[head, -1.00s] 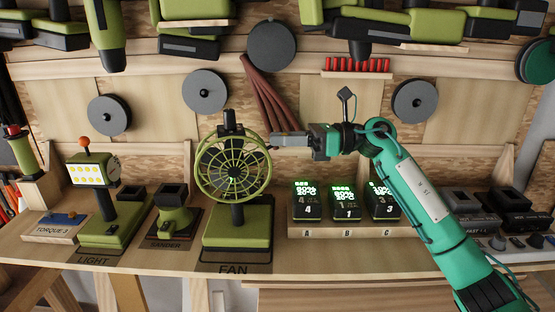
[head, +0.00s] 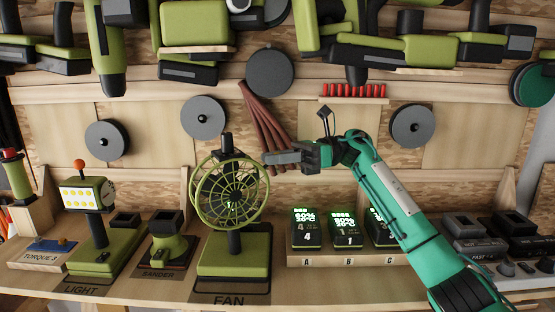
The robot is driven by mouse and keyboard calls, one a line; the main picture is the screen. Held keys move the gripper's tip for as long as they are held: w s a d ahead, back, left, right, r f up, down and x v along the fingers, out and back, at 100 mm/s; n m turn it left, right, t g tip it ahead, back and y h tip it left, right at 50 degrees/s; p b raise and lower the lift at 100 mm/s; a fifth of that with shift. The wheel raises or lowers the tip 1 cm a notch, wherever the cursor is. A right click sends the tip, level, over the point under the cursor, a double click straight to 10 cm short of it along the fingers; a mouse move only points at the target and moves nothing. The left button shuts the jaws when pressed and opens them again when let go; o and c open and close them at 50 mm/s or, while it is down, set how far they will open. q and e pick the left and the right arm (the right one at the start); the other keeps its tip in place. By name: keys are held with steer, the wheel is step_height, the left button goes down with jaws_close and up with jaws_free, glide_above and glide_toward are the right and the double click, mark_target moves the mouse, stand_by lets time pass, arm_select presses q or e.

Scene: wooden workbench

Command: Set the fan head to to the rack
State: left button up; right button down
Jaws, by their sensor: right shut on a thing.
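The green fan (head: 234,252) stands on its labelled spot on the bench. Its round caged fan head (head: 229,190) sits on a black post and looks turned a little sideways. My right gripper (head: 268,158) reaches in from the right. Its fingertips are at the upper right rim of the cage and are shut on it, though the contact itself is small and hard to see. A wooden battery rack (head: 341,261) marked A, B, C stands to the right of the fan, holding lit batteries. My left gripper is not in view.
A light (head: 91,195) and a sander (head: 165,237) stand left of the fan. Chargers (head: 490,235) are at the right. Brown hoses (head: 264,120) hang behind my gripper. Green power tools (head: 430,50) hang above. The bench's front strip is mostly clear.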

steer(key=c, duration=1.3)
jaws_free()
